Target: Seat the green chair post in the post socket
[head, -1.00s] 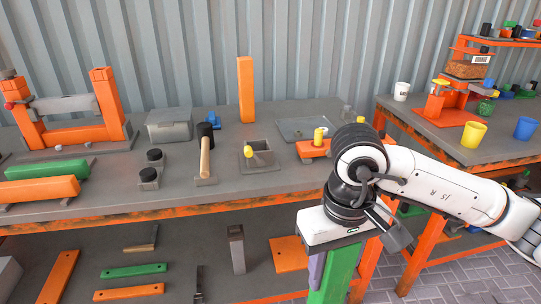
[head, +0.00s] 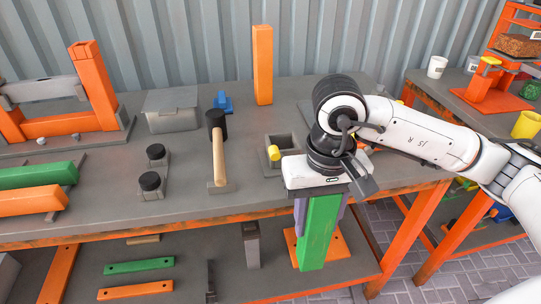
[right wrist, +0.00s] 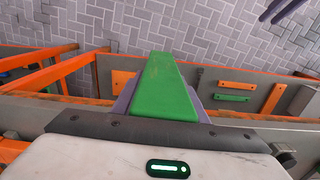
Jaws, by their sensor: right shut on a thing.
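The green chair post (head: 318,240) hangs upright from my right gripper (head: 320,203), which is shut on its upper part. The post is in front of the workbench's front edge, with its lower end over the lower shelf in the head view. It also shows in the right wrist view (right wrist: 162,85), between the purple fingers. The grey box-shaped post socket (head: 283,169), with a yellow knob, stands on the bench just behind and left of the gripper. The gripper partly hides its right side. The post is apart from the socket. My left gripper is not in view.
Green and orange beams (head: 35,176) lie at the left. The bench's front edge (head: 200,214) runs behind the held post.

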